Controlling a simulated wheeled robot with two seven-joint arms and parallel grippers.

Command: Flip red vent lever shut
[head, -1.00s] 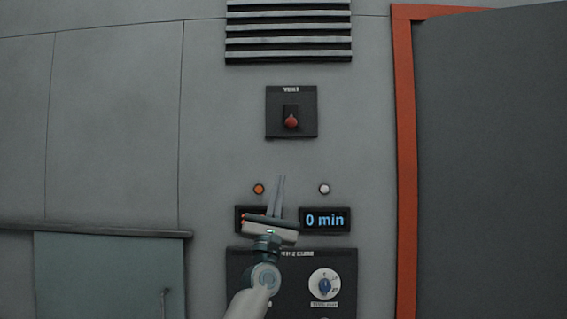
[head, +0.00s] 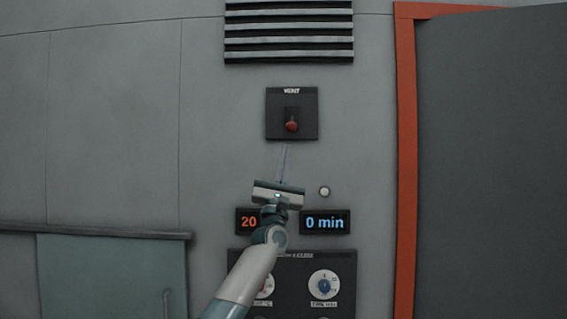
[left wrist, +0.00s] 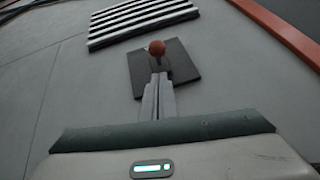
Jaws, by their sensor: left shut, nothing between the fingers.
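The red vent lever (head: 292,126) sits on a dark square plate (head: 274,103) labelled VENT, in the upper middle of the head view. Its red knob is at the lower part of the plate. My left gripper (head: 285,147) points up, its fingers shut and empty, with the tips just below the plate in the head view. In the left wrist view the red knob (left wrist: 157,47) shows just beyond the closed fingertips (left wrist: 159,76), which overlap the plate (left wrist: 181,62). I cannot tell whether they touch the lever. My right gripper is not in view.
A slatted vent grille (head: 288,43) is above the plate. Below are a red display reading 20 (head: 248,222), a blue display reading 0 min (head: 325,221) and a knob panel (head: 345,262). An orange door frame (head: 405,150) stands at right. The wall beside the plate is clear.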

